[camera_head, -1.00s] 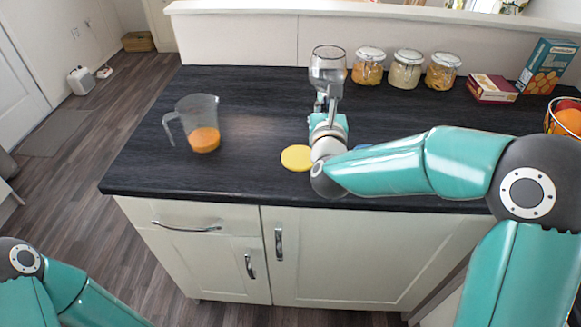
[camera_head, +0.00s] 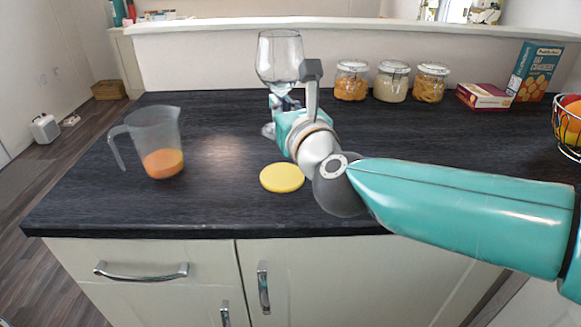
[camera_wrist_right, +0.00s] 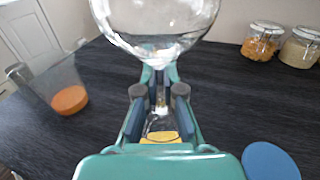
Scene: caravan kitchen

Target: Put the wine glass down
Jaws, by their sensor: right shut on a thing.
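A yellow disc (camera_head: 282,178) lies flat on the counter, nearer than the glass. My left gripper is out of view.
A measuring jug (camera_head: 152,142) with orange liquid stands to the left. Several jars (camera_head: 391,82), a small red box (camera_head: 484,97), a cracker box (camera_head: 534,72) and a fruit basket (camera_head: 568,128) stand at back and right. A blue disc (camera_wrist_right: 270,161) lies at lower right in the wrist view.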

